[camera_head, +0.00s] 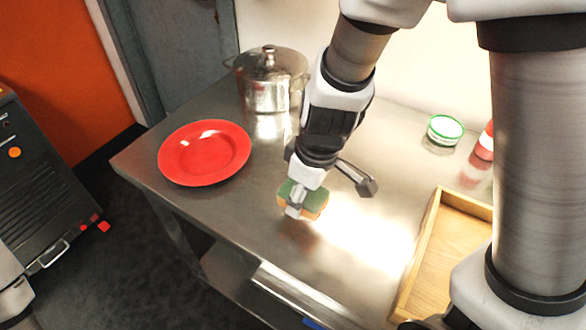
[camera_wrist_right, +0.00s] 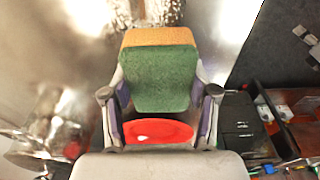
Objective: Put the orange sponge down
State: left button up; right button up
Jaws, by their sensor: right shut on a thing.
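My right gripper (camera_head: 296,202) is shut on the orange sponge (camera_head: 312,203), which has a green scouring face. In the right wrist view the sponge (camera_wrist_right: 158,77) sits between the two fingers of the right gripper (camera_wrist_right: 159,93), green face towards the camera and an orange edge at the top. The sponge is over the steel table (camera_head: 240,205), right of the red plate and left of the wooden tray. A faint reflection shows below it; I cannot tell whether it touches the table. My left gripper is out of view.
A red plate (camera_head: 204,152) lies at the table's left. A lidded steel pot (camera_head: 268,88) stands at the back. A green-lidded jar (camera_head: 445,130) and a red bottle (camera_head: 485,146) stand at the right, behind a wooden tray (camera_head: 428,240). The table's front middle is clear.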

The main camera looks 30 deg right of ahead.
jog(key=shift+w+d+r+p, duration=0.4)
jog(key=shift+r+p, duration=0.1)
jog(key=shift+p, duration=0.75)
jog(key=w+p, duration=0.1)
jog(key=w+d+p, duration=0.1)
jog(key=w, duration=0.1)
jog(key=w+p, duration=0.1)
jog(key=shift+w+d+f+p, duration=0.15)
jog(key=shift+d+p, duration=0.1)
jog(key=shift+p, duration=0.15)
jog(key=w+d+p, duration=0.1)
jog(key=w, duration=0.2)
jog(key=w+d+f+p, duration=0.1)
jog(key=w, duration=0.2)
jog(key=w+d+p, duration=0.1)
jog(key=w, duration=0.2)
jog(key=shift+d+f, duration=0.2)
jog(key=shift+f, duration=0.2)
notch_tip(320, 180, down, 3)
jog(key=shift+f+p, duration=0.2)
jog(key=shift+p, duration=0.55)
jog(key=shift+w+f, duration=0.1)
jog(key=shift+f, duration=0.05)
jog(key=shift+f+b, duration=0.2)
jog(key=shift+b, duration=0.1)
jog(key=o, duration=1)
